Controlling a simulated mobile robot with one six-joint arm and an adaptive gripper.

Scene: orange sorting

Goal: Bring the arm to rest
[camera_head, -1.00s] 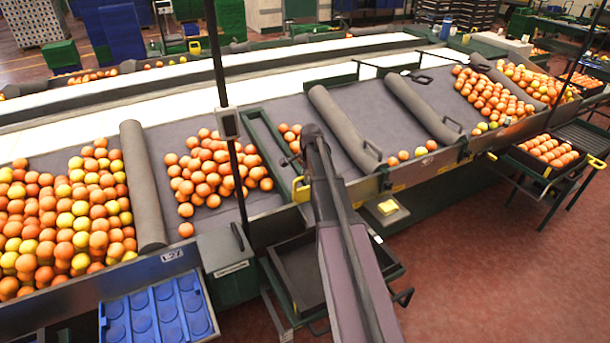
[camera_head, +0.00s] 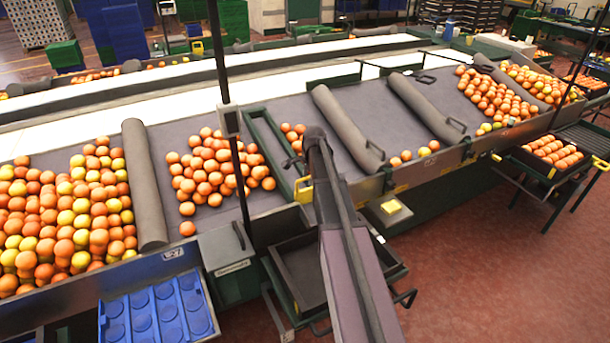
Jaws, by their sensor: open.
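My arm reaches up from the bottom of the head view to a dark joint in front of the sorting table (camera_head: 222,217). My gripper (camera_head: 291,162) shows only in part, as a small dark shape just left of that joint, over the green-framed section of the table. The arm hides much of it. It is open, and I see no orange held in it. A few oranges (camera_head: 292,137) lie on the table just beyond it.
A heap of oranges (camera_head: 213,170) lies left of the arm, and a larger mixed orange and yellow mass (camera_head: 65,220) is further left. Grey rollers (camera_head: 345,130) divide the table. A blue tray (camera_head: 158,312) and a dark crate (camera_head: 300,262) sit in front.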

